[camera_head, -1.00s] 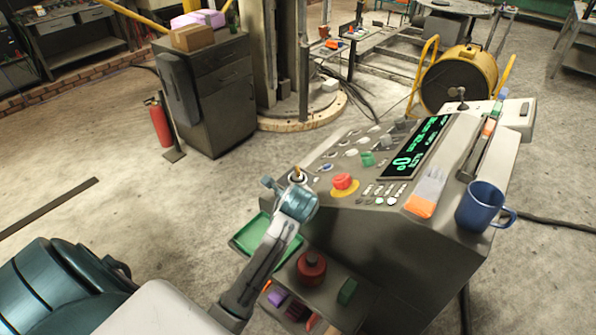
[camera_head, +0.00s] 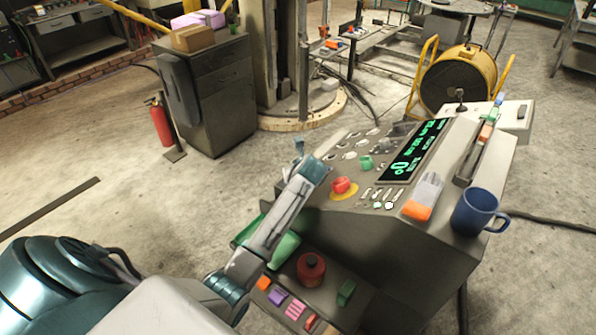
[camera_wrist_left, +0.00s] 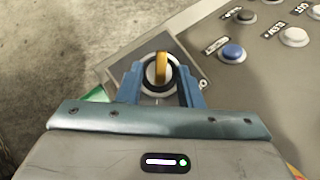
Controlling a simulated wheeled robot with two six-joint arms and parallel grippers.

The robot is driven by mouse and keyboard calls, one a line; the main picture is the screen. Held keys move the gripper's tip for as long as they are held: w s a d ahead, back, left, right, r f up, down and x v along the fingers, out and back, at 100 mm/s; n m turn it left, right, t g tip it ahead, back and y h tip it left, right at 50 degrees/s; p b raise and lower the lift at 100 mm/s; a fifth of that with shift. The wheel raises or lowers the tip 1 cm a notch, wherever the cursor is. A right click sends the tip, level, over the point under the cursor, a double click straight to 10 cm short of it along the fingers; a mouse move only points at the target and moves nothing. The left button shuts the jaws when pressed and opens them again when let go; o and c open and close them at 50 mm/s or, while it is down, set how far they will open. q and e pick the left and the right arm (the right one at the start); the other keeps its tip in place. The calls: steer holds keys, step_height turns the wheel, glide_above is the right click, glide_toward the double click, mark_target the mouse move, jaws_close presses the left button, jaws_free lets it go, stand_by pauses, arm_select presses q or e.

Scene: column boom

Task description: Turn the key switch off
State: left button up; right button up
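The key switch (camera_wrist_left: 159,92) is in the left wrist view, a round dark-rimmed switch on a square grey plate at the corner of the console panel. Its yellow key (camera_wrist_left: 160,68) points nearly straight up the picture. My left gripper (camera_wrist_left: 160,82) is open, with one blue finger on each side of the key and a gap to it. I cannot tell how far the fingertips are above the plate. In the head view my left gripper (camera_head: 301,155) is at the console's left corner and hides the switch. My right gripper is not in view.
The console (camera_head: 360,232) carries a red mushroom button (camera_head: 344,185), a green knob (camera_head: 366,162), a lit display (camera_head: 412,150) and a blue mug (camera_head: 476,212). A blue button (camera_wrist_left: 233,52) lies right of the switch. A shelf below holds a red round container (camera_head: 311,269).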

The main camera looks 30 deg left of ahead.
arm_select(q)
steer(key=shift+x, duration=1.05)
jaws_close()
